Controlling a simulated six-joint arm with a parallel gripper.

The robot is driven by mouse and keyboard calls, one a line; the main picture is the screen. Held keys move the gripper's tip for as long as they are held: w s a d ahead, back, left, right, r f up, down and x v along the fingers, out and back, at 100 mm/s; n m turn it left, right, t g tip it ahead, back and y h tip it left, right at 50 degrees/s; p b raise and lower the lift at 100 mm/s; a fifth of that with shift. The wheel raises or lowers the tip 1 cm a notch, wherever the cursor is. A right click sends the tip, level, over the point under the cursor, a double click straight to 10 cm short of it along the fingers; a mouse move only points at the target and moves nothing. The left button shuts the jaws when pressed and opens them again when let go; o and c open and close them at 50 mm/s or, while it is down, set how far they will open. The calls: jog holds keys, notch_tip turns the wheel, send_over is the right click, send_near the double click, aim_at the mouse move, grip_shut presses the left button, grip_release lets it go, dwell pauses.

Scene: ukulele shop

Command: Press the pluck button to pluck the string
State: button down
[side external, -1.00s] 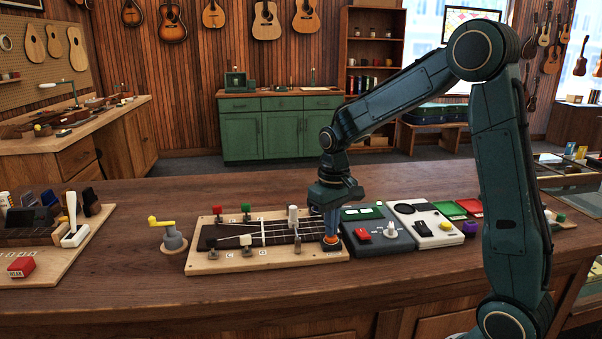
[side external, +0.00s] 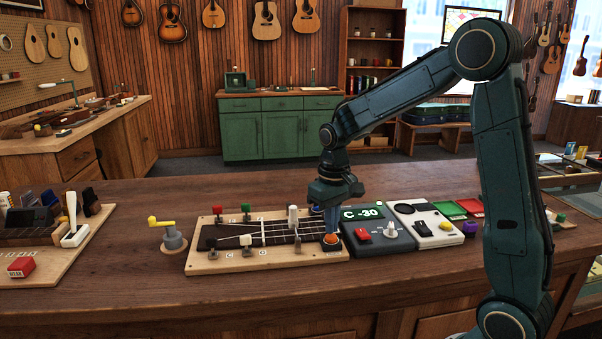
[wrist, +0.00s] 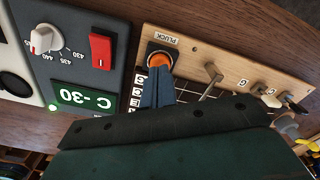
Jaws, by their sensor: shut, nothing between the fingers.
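The orange pluck button (side external: 331,239) sits in a dark housing at the right end of the wooden string board (side external: 215,265). In the wrist view the button (wrist: 160,60) is beside the word PLUCK. My gripper (side external: 331,228) points down with its blue fingers together and empty, just behind and above the button. In the wrist view the fingertips (wrist: 157,78) overlap the button's near edge; whether they touch it I cannot tell. The tuner (side external: 383,246) right of the board has a lit display (side external: 363,213) reading C -30.
The tuner carries a red switch (wrist: 101,50) and a white knob (wrist: 42,40). Small levers and a white peg (side external: 293,215) stand on the board left of my gripper. A yellow-handled crank (side external: 172,238) stands further left. Bare counter lies in front.

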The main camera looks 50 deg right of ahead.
jog(key=shift+r, duration=3)
jog(key=shift+a+r, duration=0.1)
jog(key=s+a+r+n+t, duration=0.1)
jog(key=s+a+t, duration=0.1)
jog(key=s, duration=0.4)
jog(key=s+a+r+n+t, duration=0.1)
jog(key=s+a+r, duration=0.1)
jog(key=s+a, duration=0.2)
jog(key=s+a+r+n+t, duration=0.1)
jog(key=s+a, duration=0.3)
jog(key=s, duration=0.5)
jog(key=shift+r+t, duration=0.25)
jog(key=shift+t, duration=0.55)
